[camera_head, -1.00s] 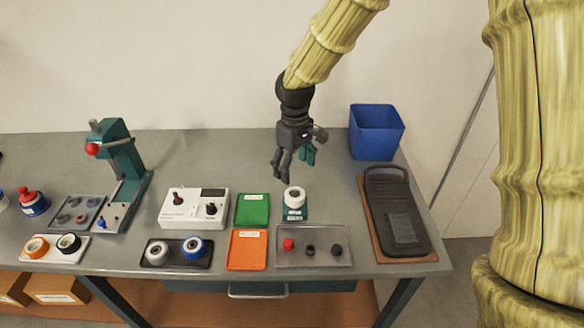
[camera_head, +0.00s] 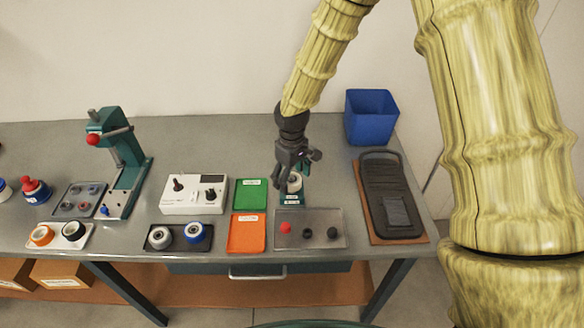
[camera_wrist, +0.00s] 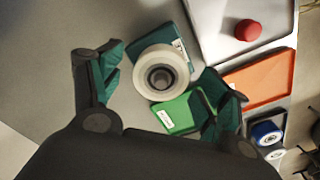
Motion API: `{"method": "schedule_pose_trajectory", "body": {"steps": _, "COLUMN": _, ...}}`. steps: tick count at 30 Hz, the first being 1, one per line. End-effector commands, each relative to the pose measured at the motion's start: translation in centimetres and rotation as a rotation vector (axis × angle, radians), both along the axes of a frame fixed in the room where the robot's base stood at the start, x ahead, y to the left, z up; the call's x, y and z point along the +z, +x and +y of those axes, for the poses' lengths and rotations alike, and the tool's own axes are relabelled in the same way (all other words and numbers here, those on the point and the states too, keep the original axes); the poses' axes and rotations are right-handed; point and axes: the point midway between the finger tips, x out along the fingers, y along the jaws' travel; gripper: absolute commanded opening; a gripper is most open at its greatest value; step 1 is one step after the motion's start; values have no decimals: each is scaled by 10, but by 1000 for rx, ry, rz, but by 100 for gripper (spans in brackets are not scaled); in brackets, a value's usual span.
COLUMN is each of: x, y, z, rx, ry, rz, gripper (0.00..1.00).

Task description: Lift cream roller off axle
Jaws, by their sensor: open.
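The cream roller (camera_wrist: 161,54) is a pale ring with a dark hub, standing on a teal base (camera_wrist: 179,37) with a label. In the wrist view it lies between and just beyond my gripper's two fingers. My gripper (camera_wrist: 160,82) is open and apart from the roller, with teal fingertips on either side. In the head view my gripper (camera_head: 291,183) is right above the roller (camera_head: 295,185) and partly hides it. The teal base (camera_head: 291,201) shows below. The axle itself cannot be told apart from the dark hub.
A green tray (camera_head: 251,195) and an orange tray (camera_head: 246,234) lie left of the base. A grey tray (camera_head: 310,241) with red and black knobs is in front. A blue bin (camera_head: 371,117) and dark case (camera_head: 389,195) stand to the right. Bare table lies behind.

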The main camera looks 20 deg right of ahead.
Motion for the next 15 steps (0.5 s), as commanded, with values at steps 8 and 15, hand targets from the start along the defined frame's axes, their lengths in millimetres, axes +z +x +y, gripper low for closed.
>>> {"method": "schedule_pose_trajectory", "body": {"steps": 8, "x": -8, "y": 0, "z": 0, "rx": 1, "ry": 0, "rz": 1, "gripper": 76}}
{"method": "schedule_pose_trajectory", "body": {"steps": 15, "x": -8, "y": 0, "z": 0, "rx": 1, "ry": 0, "rz": 1, "gripper": 67}}
